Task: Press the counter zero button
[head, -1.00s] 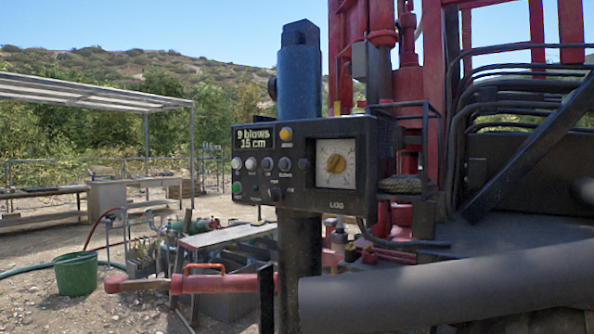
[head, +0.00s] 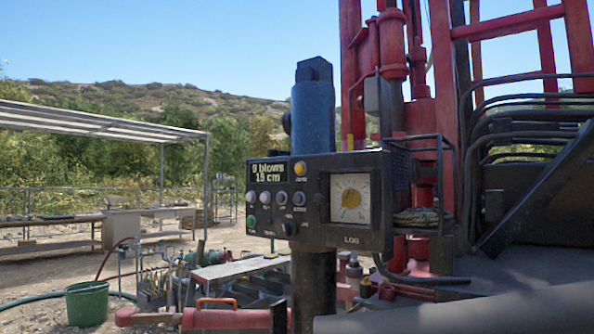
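The black control box (head: 362,236) is mounted on a dark post in the middle of the head view. Its display (head: 267,173) reads "9 blows" and "15 cm". A yellow button (head: 300,168) sits right of the display, with a small label below that I cannot read clearly. Several white, grey and dark buttons and a green button (head: 252,221) sit under the display. Nothing touches the box's front. Neither gripper is in view.
A blue cylinder (head: 313,115) rises behind the box. The red rig (head: 420,60) and its black hoses stand right. A thick grey cylinder (head: 480,315) crosses the lower right. A worktable (head: 235,268) and green bucket (head: 87,303) are left. The space before the box's face looks clear.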

